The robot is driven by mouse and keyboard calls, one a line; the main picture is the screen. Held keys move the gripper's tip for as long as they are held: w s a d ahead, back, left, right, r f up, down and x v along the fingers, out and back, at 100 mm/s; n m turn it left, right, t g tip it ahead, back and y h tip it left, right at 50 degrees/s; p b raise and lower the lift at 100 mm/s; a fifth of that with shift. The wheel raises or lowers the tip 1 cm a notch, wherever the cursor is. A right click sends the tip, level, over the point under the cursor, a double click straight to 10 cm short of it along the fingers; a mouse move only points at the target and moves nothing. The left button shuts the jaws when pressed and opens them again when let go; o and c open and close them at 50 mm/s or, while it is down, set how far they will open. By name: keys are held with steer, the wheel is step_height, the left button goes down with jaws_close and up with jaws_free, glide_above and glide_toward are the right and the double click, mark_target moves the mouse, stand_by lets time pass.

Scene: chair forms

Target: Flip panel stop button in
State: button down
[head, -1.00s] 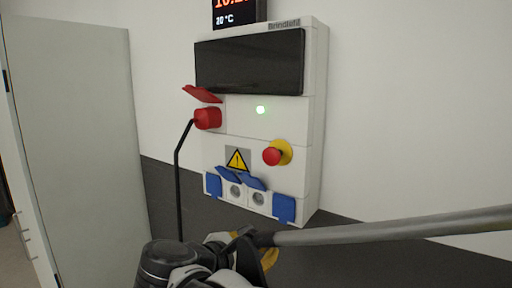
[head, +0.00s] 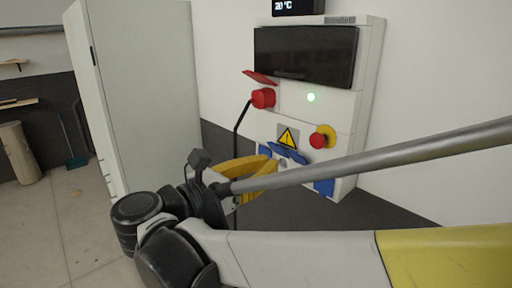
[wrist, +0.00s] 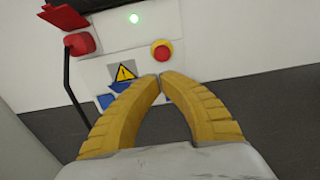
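The stop button is a red mushroom knob (head: 317,141) on a yellow round base, on the lower right of a white wall panel (head: 340,105). In the wrist view the button (wrist: 161,53) sits just above my fingertips. My gripper (wrist: 160,78) has two curved yellow fingers with their tips together and nothing between them. It is apart from the panel as far as I can tell. In the head view my gripper (head: 268,168) is in front of the panel's lower part, left of and below the button, and hides some of the sockets.
The panel has a dark screen (head: 305,55), a green light (head: 311,97), a red plug (head: 263,98) with a black cable, a yellow warning sign (head: 287,138) and blue socket covers (head: 324,187). A tall grey cabinet (head: 145,90) stands left.

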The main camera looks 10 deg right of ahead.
mark_target(312, 144)
steer(key=p+x, duration=0.2)
steer(key=x, duration=1.1)
steer(key=shift+w+d, duration=0.2)
steer(key=shift+d, duration=0.05)
steer(key=shift+d, duration=0.1)
steer(key=shift+x, duration=1)
steer(key=shift+f, duration=0.1)
